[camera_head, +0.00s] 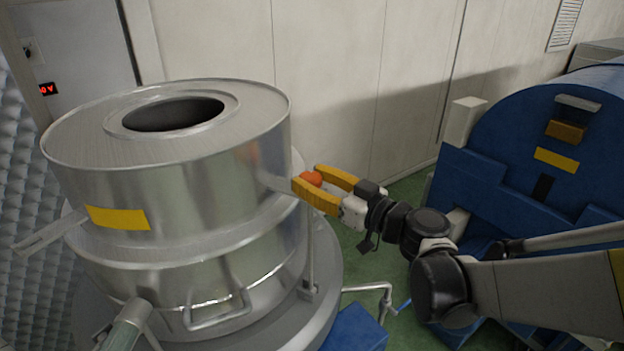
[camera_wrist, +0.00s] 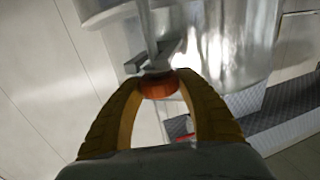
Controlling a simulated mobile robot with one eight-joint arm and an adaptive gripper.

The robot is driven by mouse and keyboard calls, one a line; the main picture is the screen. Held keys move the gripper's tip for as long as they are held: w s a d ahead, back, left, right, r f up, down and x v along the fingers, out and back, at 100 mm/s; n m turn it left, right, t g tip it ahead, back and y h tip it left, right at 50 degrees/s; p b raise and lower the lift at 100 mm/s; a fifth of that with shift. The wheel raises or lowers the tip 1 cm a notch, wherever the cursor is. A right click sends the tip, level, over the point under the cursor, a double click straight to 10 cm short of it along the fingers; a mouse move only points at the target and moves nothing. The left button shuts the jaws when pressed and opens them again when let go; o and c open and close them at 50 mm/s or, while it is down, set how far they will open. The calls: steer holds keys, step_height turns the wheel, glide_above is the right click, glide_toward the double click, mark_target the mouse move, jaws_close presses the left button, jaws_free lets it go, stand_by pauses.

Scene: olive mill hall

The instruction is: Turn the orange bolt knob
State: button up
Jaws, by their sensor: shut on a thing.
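The orange bolt knob (camera_head: 312,179) sits at the end of a metal bracket on the right side of the steel drum (camera_head: 190,172). My gripper (camera_head: 318,184) reaches in from the right, with its two yellow fingers on either side of the knob. In the wrist view the knob (camera_wrist: 159,86) lies between the tips of my gripper (camera_wrist: 160,82), and both fingers close on it. The fingers hide the sides of the knob. The bolt behind it is hard to make out.
A blue machine (camera_head: 545,150) stands at the right. A bent pipe (camera_head: 372,290) and a blue block (camera_head: 355,330) are below my arm. The pale wall panels (camera_head: 340,80) are behind the drum. Green floor shows between drum and machine.

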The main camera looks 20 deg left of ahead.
steer(key=shift+f+n+g+y+b, duration=0.1)
steer(key=shift+n+g+y+b, duration=0.2)
steer(key=shift+g, duration=0.1)
steer(key=n+g+y+b, duration=0.1)
steer(key=n+g, duration=0.1)
steer(key=g, duration=0.1)
steer(key=shift+w+f+b, duration=0.1)
steer(key=shift+b, duration=0.25)
steer(key=shift+n+g+b, duration=0.65)
steer(key=shift+n+g, duration=0.45)
steer(key=shift+g, duration=0.6)
steer(key=shift+n+g+b, duration=0.65)
steer(key=shift+n+g, duration=0.45)
steer(key=shift+g, duration=0.6)
steer(key=o, duration=1.2)
steer(key=shift+a, duration=0.1)
steer(key=w+d, duration=0.1)
steer(key=d, duration=1.1)
steer(key=shift+w, duration=0.2)
